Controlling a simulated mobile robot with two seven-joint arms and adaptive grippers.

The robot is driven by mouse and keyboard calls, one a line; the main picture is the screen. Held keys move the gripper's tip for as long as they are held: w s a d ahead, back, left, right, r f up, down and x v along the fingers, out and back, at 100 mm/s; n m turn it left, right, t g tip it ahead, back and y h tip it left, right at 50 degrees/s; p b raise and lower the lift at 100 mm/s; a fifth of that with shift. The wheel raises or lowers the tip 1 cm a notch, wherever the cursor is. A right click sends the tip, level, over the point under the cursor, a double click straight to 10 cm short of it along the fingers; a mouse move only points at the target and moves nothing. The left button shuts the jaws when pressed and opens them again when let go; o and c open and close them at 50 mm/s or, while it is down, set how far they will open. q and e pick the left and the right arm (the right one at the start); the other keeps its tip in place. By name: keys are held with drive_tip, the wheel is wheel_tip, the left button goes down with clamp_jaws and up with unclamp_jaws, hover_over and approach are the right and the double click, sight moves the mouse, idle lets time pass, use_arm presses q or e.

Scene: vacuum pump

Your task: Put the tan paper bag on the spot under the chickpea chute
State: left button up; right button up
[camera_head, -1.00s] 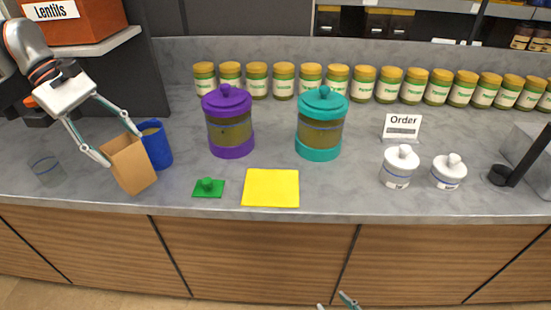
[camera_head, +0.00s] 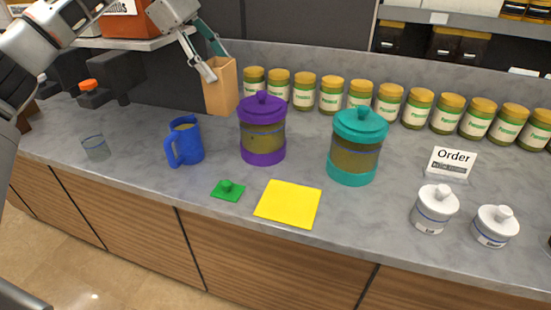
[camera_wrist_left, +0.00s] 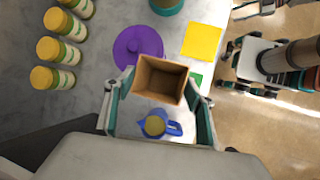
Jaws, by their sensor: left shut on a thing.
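The tan paper bag (camera_head: 220,93) is upright with its top open, held above the counter behind the blue pitcher. My left gripper (camera_head: 210,72) is shut on its upper part, with a finger on each side. In the left wrist view the open, empty-looking bag (camera_wrist_left: 160,80) sits between the fingers (camera_wrist_left: 158,100). Dark chute-like fittings (camera_head: 97,94) stand at the left, one with an orange cap; no chickpea label is readable and I cannot make out the spot.
The blue pitcher (camera_head: 185,142) and a clear glass (camera_head: 95,147) stand at the left. Jars (camera_head: 332,95) line the wall. Counter between glass and pitcher is clear.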

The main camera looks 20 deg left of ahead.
use_arm(q)
wheel_tip(320, 180, down, 20)
drive_tip(key=b, duration=0.1)
drive_tip(key=shift+r+b, duration=0.25)
drive_tip(key=shift+b, duration=0.1)
drive_tip(key=shift+a+f, duration=0.1)
drive_tip(key=o, duration=1.2)
